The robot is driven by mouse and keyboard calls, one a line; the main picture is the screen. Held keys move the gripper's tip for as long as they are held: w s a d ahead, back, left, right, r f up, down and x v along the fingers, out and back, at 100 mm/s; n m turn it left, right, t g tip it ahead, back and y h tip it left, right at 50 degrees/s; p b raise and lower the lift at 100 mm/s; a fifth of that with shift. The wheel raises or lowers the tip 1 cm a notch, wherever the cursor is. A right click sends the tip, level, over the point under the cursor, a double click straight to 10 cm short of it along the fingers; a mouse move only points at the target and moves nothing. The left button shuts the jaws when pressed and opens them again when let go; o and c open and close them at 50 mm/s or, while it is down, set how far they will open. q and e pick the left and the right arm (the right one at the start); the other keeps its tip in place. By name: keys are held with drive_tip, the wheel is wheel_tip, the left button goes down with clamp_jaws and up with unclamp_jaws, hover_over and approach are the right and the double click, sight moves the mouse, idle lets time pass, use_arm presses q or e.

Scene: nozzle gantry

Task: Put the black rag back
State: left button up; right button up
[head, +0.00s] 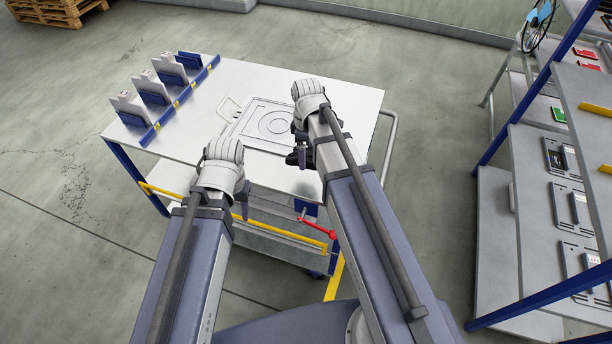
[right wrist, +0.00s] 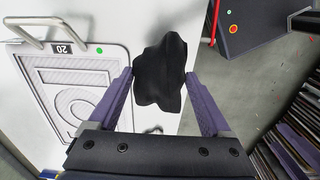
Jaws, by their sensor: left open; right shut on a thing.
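The black rag (right wrist: 160,72) is between the two purple fingers of my right gripper (right wrist: 159,78) in the right wrist view. The gripper is shut on it. The rag hangs crumpled, over the edge region of the white table top (head: 340,100). In the head view my right gripper (head: 300,158) is over the table's right front part, and the rag cannot be made out clearly there. My left gripper (head: 242,205) is open near the table's front edge, mostly hidden by its own wrist.
A grey plate with a handle (head: 262,124) lies on the table; its label reads 20 in the wrist view. A blue rack (head: 180,104) with several upright holders lines the left edge. A red handle (head: 318,229) is below the front. Shelving (head: 535,160) stands right.

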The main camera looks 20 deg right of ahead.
sight(307, 154)
drive_tip(key=shift+f+b, duration=3.85)
drive_tip(key=shift+f, duration=0.45)
drive_tip(key=shift+f, duration=0.1)
drive_tip(key=shift+f, duration=0.15)
drive_tip(key=o, duration=1)
drive_tip(key=shift+r, duration=0.2)
wheel_tip(307, 154, up, 12)
drive_tip(key=p, duration=1.2)
drive_tip(key=shift+r, duration=0.1)
drive_tip(key=s+a+m+h, duration=0.1)
drive_tip(key=s+a+m, duration=0.6)
drive_tip(key=s+a, duration=0.3)
drive_tip(key=s, duration=0.4)
drive_tip(key=shift+a, duration=0.3)
drive_tip(key=shift+s, duration=0.1)
